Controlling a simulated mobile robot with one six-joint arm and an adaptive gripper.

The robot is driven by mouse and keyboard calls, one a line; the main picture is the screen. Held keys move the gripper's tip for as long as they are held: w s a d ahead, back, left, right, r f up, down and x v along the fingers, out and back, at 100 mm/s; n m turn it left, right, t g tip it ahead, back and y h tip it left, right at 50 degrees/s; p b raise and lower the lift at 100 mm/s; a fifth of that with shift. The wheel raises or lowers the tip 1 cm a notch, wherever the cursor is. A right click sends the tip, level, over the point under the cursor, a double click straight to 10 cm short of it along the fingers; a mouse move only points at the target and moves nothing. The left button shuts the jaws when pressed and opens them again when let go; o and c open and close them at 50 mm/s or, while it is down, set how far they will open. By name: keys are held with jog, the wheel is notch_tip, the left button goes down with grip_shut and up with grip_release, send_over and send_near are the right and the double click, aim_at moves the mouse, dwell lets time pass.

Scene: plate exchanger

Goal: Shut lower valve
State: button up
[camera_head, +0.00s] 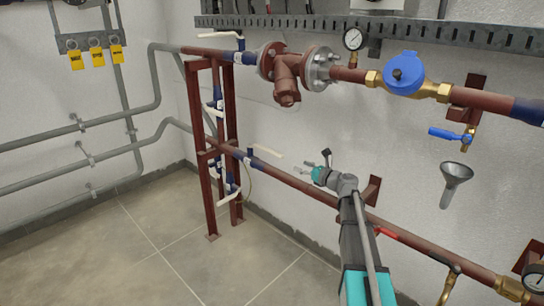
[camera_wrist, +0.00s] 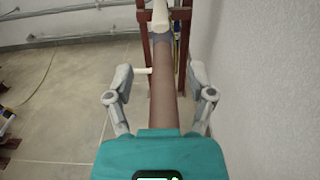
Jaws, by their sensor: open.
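A blue valve (camera_head: 244,156) sits on the lower dark red pipe (camera_head: 286,178), next to the red frame. Its white lever (camera_head: 267,151) points along the pipe towards my gripper. In the wrist view this lever (camera_wrist: 161,18) shows end-on at the top centre, above the pipe (camera_wrist: 166,90). My gripper (camera_head: 317,161) is over the same pipe, to the right of the lever and apart from it. In the wrist view my gripper's fingers (camera_wrist: 160,76) are spread wide, one on each side of the pipe's outline, with nothing held.
A red frame (camera_head: 190,130) carries more small valves with white levers. The upper pipe holds a rusty flanged strainer (camera_head: 287,72), a gauge (camera_head: 353,40) and a blue meter (camera_head: 404,73). The white wall is close behind the pipes. The tiled floor (camera_head: 150,240) at left is clear.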

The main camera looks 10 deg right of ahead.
aim_at(275, 154)
jog(key=shift+w+a, duration=0.1)
jog(key=x, duration=1.3)
jog(key=shift+w+a, duration=0.2)
jog(key=shift+w, duration=0.05)
